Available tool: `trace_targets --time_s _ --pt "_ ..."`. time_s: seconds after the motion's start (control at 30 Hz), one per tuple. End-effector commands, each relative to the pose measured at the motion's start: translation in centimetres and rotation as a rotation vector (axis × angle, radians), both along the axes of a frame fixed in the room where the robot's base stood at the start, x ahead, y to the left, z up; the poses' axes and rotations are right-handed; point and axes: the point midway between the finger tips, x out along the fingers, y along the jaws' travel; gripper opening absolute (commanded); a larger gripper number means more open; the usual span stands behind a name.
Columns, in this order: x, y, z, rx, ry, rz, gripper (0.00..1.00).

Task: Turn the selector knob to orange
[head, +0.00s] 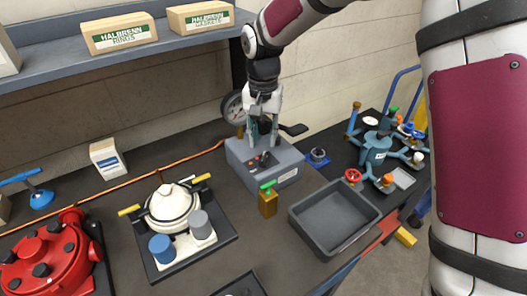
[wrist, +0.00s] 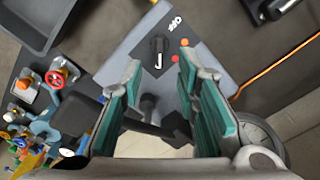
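A grey control box (head: 265,162) stands on the dark bench, below my gripper. Its black selector knob (wrist: 157,45) shows on a dark panel in the wrist view, with a white mark at its end. An orange dot (wrist: 184,42) and a red dot (wrist: 175,58) lie beside the knob, and small white marks lie near the panel's far edge. My gripper (wrist: 168,76) is open, with its two teal-padded fingers spread above the box. It also shows in the head view (head: 263,133). Nothing is between the fingertips, and they appear apart from the knob. Which dot the knob points to is unclear.
A grey empty tray (head: 335,215) and a brass block with a green top (head: 268,202) stand in front of the box. A white motor (head: 173,207) is to the left, a teal valve assembly (head: 375,152) to the right.

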Motion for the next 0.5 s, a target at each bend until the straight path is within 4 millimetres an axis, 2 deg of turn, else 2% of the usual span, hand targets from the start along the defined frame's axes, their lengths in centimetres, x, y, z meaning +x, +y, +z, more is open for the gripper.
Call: trace_targets --time_s 0.1,0.23,0.5 --pt "-0.2 0.0 -2.2 -0.001 0.003 0.001 0.29" --pt "-0.1 0.0 -4.2 0.0 0.003 0.0 0.29" --pt "0.0 0.0 -6.0 0.0 0.0 0.0 0.29"
